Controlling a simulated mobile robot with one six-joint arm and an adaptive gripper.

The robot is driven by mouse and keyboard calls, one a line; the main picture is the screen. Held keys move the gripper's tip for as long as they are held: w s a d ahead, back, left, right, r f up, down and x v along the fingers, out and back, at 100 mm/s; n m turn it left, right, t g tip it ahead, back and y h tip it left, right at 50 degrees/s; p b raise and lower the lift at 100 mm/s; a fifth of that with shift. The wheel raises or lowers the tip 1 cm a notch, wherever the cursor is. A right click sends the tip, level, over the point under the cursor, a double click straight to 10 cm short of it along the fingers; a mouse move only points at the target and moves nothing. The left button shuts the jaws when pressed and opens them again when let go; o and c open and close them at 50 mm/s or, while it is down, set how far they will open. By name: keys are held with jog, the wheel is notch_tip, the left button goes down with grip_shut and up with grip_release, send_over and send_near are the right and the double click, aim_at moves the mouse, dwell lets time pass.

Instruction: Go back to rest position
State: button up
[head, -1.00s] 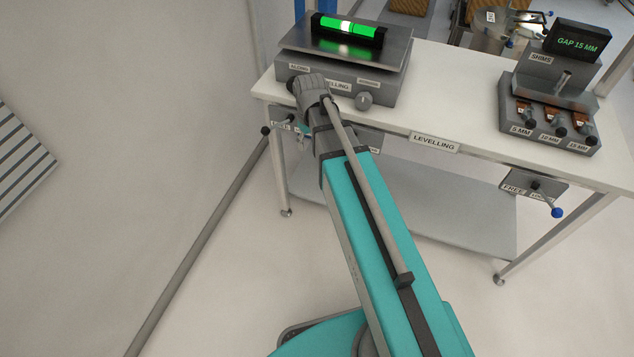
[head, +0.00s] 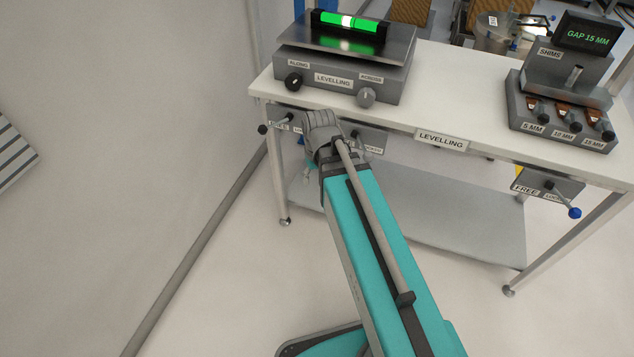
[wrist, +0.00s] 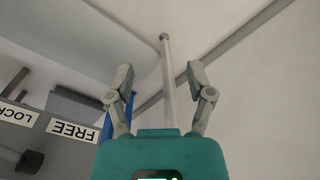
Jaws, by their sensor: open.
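My gripper (wrist: 160,76) is open and empty in the wrist view, with its two fingers spread apart. A table leg shows beyond the gap between them. In the head view my teal arm reaches to the table's front left, and its grey end is just below the front edge. The gripper itself is mostly hidden there behind the arm.
The white table (head: 470,115) carries a levelling unit (head: 330,78) with a green-lit level (head: 348,22) and a shim unit (head: 560,115) reading GAP 15 MM. A black-ended lever (head: 275,126) and a blue-ended lever (head: 562,196) project from the front. Open floor lies left.

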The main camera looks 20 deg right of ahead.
jog(key=shift+s+f, duration=0.25)
jog(key=shift+s, duration=0.05)
jog(key=s+r+m+p, duration=0.1)
jog(key=s+r+p, duration=0.2)
jog(key=r+p, duration=1.7)
jog(key=shift+r, duration=0.35)
dwell(1.8)
jog(key=shift+c, duration=0.8)
jog(key=shift+a, duration=0.1)
